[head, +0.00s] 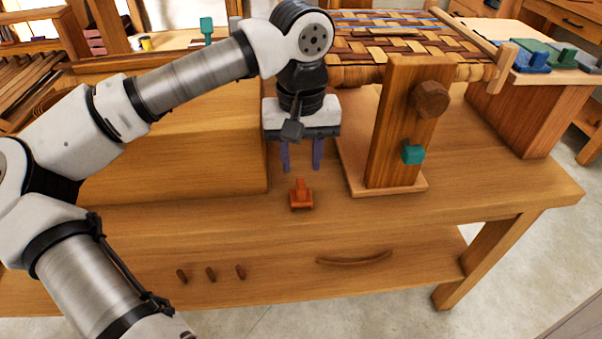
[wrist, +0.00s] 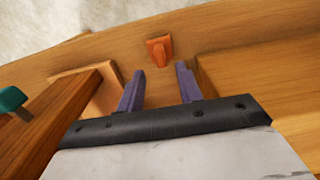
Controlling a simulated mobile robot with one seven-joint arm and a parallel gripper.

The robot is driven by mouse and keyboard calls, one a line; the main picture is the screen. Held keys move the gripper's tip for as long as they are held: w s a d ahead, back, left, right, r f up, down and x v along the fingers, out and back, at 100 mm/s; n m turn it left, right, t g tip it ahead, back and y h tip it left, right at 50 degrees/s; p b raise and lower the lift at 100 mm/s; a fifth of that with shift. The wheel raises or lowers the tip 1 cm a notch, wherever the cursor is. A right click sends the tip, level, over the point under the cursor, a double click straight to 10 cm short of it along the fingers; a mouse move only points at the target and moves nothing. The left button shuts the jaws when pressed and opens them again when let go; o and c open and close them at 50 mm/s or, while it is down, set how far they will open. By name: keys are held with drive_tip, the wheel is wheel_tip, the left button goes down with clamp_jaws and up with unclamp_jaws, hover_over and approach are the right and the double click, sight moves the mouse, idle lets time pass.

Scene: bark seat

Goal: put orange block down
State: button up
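The orange block (head: 301,197) rests on the wooden workbench top, near its front edge. It has a small raised knob on a wider base. It also shows in the wrist view (wrist: 159,50), beyond the fingertips and apart from them. My gripper (head: 302,168) points down with its two purple fingers apart and nothing between them. In the head view the fingertips are just behind and above the block. In the wrist view my gripper (wrist: 158,78) shows a clear gap between the fingers.
A wooden post on a pale base (head: 355,180) stands close to the right, with a teal block (head: 413,154) on it. A large wooden box (head: 180,160) is close on the left. A woven bark seat (head: 400,45) lies behind. The bench's right front is clear.

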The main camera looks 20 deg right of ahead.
sight(301, 183)
wheel_tip(301, 183, up, 6)
drive_tip(key=shift+f, duration=0.2)
